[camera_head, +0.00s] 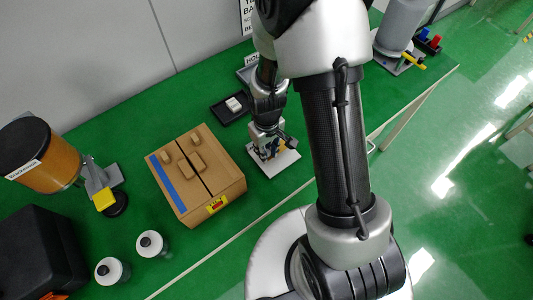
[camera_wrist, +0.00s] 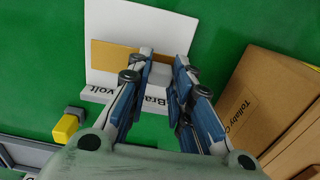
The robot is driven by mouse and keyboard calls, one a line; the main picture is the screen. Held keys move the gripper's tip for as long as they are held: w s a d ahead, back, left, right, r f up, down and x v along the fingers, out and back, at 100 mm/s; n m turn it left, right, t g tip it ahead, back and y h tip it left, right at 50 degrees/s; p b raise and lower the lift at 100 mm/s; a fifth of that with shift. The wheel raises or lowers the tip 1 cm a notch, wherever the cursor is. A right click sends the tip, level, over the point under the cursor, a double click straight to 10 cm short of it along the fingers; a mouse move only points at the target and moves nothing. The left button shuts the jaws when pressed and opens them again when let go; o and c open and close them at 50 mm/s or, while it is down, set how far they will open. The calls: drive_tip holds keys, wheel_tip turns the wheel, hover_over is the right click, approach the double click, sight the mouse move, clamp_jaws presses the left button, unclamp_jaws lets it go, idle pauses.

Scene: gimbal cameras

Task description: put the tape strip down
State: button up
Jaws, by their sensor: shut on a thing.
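My gripper (camera_head: 267,143) is low over a white stand or card (camera_head: 284,162) on the green table. In the wrist view its two fingers (camera_wrist: 165,62) are closed in on a tan strip (camera_wrist: 116,55), which I take for the tape strip. The strip lies in front of the white panel (camera_wrist: 190,30), its free end sticking out to the left. A pale grey piece shows between the fingertips. The fingers partly hide the strip and the panel's black lettering. Whether the strip touches the panel, I cannot tell.
A cardboard box (camera_head: 207,188) with a blue stripe and small brown pieces on top stands close to my gripper. A black tray (camera_head: 230,108) holds a white item. A yellow-ended block (camera_wrist: 67,126) is near the panel. Two white-lidded jars (camera_head: 150,244) stand at the front left.

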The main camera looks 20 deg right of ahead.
wheel_tip(320, 180, down, 2)
drive_tip(key=shift+r, duration=0.1)
drive_tip(key=shift+o, duration=1.3)
drive_tip(key=shift+f+b, duration=0.2)
drive_tip(key=shift+b, duration=0.1)
drive_tip(key=o, duration=0.5)
drive_tip(key=shift+c, duration=0.2)
